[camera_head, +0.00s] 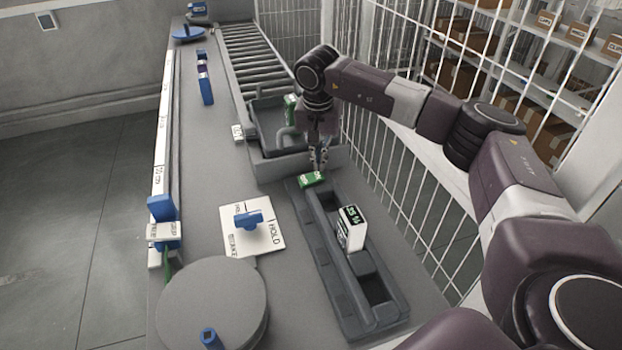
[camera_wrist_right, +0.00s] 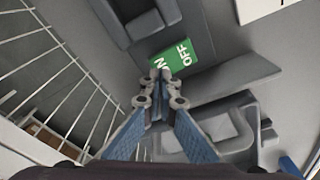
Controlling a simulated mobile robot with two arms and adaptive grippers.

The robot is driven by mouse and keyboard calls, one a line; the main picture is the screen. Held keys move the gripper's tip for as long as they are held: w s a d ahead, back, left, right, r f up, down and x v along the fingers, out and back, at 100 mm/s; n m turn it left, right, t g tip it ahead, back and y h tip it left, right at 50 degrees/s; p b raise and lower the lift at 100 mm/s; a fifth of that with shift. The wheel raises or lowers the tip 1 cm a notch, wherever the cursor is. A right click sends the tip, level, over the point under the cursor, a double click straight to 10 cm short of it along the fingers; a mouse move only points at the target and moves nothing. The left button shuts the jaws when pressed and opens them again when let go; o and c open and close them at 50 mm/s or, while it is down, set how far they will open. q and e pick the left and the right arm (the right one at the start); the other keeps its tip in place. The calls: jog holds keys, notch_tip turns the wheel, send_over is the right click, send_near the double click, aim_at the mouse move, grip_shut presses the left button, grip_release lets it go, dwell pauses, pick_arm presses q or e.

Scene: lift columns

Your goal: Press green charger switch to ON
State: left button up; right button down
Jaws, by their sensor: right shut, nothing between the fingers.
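The green charger switch (camera_head: 312,180) sits at the far end of the dark grey charger (camera_head: 330,270). In the right wrist view, the green switch (camera_wrist_right: 182,55) shows white OFF lettering on its right half and partly covered ON lettering on its left. My right gripper (camera_head: 319,163) is shut and empty, pointing down at the switch. In the wrist view its fingertips (camera_wrist_right: 160,77) overlap the ON end; I cannot tell whether they touch it. A white and green battery (camera_head: 351,230) stands upright in the charger, beside an empty slot. My left gripper is not in view.
A grey bin (camera_head: 270,170) holding a green-labelled item stands just behind the charger. A white HOLD plate (camera_head: 268,240) with a blue knob (camera_head: 249,220) lies left of it. A round grey disc (camera_head: 212,300) is near the front. A wire fence (camera_head: 400,205) runs along the right.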

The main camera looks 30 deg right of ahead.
aim_at(319, 175)
jog(key=shift+f+b, duration=0.65)
jog(key=shift+f, duration=0.6)
dwell(1.0)
jog(key=shift+r, duration=0.1)
jog(key=shift+r+p, duration=2.7)
jog(key=shift+r, duration=0.85)
jog(key=shift+f, duration=0.15)
